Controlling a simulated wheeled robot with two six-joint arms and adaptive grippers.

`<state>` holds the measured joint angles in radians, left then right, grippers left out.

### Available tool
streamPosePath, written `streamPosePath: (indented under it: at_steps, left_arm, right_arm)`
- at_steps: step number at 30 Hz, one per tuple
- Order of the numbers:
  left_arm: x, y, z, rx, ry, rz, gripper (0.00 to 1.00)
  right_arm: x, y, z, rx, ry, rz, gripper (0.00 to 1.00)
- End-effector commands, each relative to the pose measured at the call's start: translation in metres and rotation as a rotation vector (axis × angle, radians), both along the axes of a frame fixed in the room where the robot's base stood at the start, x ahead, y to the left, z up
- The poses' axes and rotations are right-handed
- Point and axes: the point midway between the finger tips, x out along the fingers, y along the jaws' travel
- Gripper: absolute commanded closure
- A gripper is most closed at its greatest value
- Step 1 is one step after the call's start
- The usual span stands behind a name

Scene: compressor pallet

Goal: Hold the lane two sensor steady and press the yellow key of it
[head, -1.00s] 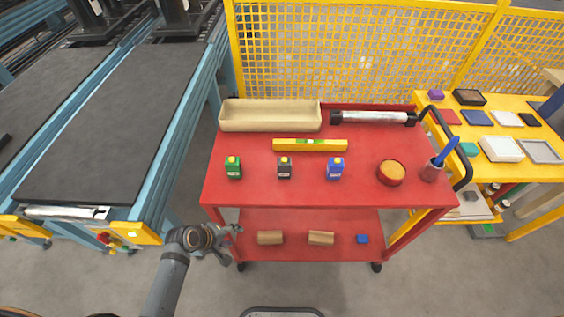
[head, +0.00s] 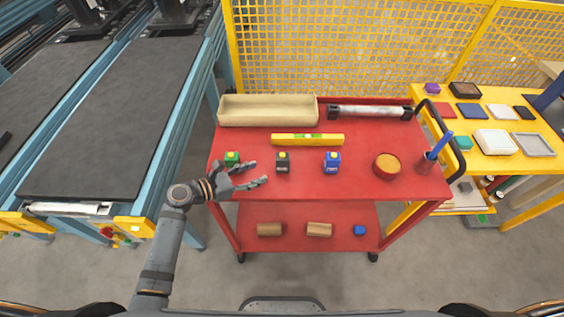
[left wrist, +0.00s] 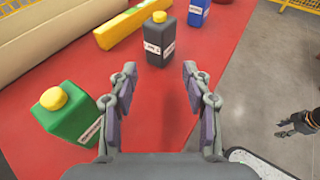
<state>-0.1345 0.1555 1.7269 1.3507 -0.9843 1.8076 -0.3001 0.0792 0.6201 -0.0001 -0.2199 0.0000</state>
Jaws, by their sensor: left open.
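Three small sensor boxes with yellow keys on top stand upright in a row on the red cart's top: green (head: 232,156), black (head: 283,162) and blue (head: 332,162). The black box's white label, possibly the lane two one, is hard to read. My left gripper (head: 256,173) is open and empty, between the green and black boxes at the cart's front edge. In the left wrist view the black box (left wrist: 160,45) is straight ahead, beyond the open fingers and not touched. The green box (left wrist: 68,118) is left of them. My right gripper (left wrist: 294,124) shows small at the right.
A yellow level (head: 307,139) and a beige tray (head: 222,112) lie behind the boxes. The cart top (head: 300,186) is clear before the black and blue boxes.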

Motion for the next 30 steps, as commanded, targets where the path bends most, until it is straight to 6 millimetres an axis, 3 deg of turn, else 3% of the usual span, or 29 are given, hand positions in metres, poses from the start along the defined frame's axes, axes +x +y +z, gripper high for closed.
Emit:
streamPosePath:
  at_steps: [5,14,21,30]
  left_arm:
    - [0.006,-0.009,-0.006,0.001,-0.005,0.000,0.51]
    - [0.033,-0.049,-0.023,0.000,-0.005,-0.001,0.51]
    - [0.049,-0.072,-0.027,0.004,-0.003,-0.002,0.51]
    - [0.054,-0.079,-0.030,0.004,-0.003,-0.002,0.51]
  right_arm:
    - [0.000,0.000,-0.009,0.000,0.000,0.000,0.60]
    - [0.000,0.000,-0.039,-0.001,0.000,0.000,0.60]
    - [0.000,-0.001,-0.032,-0.001,0.001,0.000,0.60]
    - [0.000,-0.001,-0.033,-0.001,0.000,0.000,0.60]
